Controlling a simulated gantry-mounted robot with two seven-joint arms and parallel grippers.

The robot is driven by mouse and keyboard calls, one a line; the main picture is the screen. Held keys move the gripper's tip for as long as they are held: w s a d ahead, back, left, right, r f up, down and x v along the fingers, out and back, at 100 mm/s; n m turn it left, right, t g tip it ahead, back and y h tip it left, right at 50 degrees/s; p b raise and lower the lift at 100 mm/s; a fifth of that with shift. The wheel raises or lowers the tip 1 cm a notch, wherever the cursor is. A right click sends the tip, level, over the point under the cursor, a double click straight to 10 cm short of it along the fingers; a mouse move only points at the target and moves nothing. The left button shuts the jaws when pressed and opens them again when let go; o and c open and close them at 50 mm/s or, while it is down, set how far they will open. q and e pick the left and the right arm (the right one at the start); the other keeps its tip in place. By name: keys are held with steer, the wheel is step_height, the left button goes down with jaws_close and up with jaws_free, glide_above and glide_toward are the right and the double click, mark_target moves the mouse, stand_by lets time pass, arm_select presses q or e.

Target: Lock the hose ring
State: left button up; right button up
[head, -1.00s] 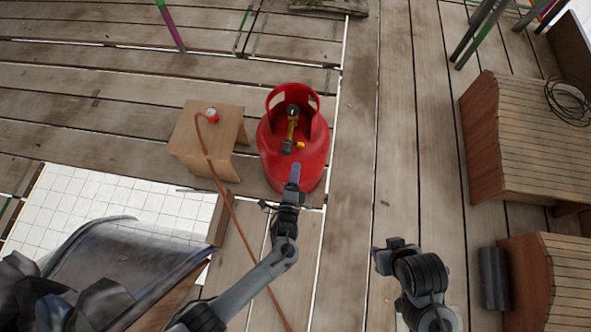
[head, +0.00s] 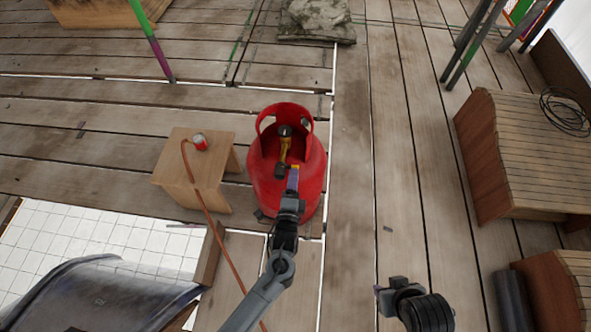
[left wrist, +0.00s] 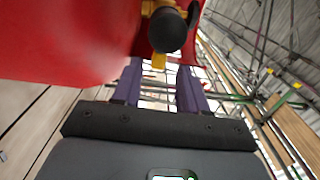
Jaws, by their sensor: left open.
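A red gas cylinder (head: 262,190) stands upright on the deck. A brass-yellow valve fitting (head: 284,149) with dark ends sits inside its collar. An orange hose (head: 213,225) runs from the deck up to a red-and-white end piece (head: 200,142) on a small wooden stool (head: 183,183). I cannot tell which part is the hose ring. My left gripper (head: 293,179) is at the cylinder's near side, just below the fitting. In the left wrist view its purple fingers (left wrist: 159,84) are open, with a yellow tab (left wrist: 159,61) and round dark end (left wrist: 167,31) just beyond. My right gripper (head: 380,290) is apart, over the deck.
A wooden slatted bench (head: 530,150) with a coiled black cable (head: 566,112) stands at right. A dark roll (head: 511,298) lies below it. A white tiled panel (head: 95,240) is at lower left. A grey stone block (head: 316,18) lies behind the cylinder.

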mark_target(295, 167)
arm_select(q)
steer(key=w+b, duration=0.2)
steer(key=w, duration=0.1)
steer(key=shift+w+f, duration=0.2)
steer(key=shift+w, duration=0.05)
steer(key=shift+w+d+r, duration=0.15)
steer(key=shift+w, duration=0.65)
steer(key=shift+s, duration=0.1)
steer(key=shift+c, duration=0.7)
jaws_close()
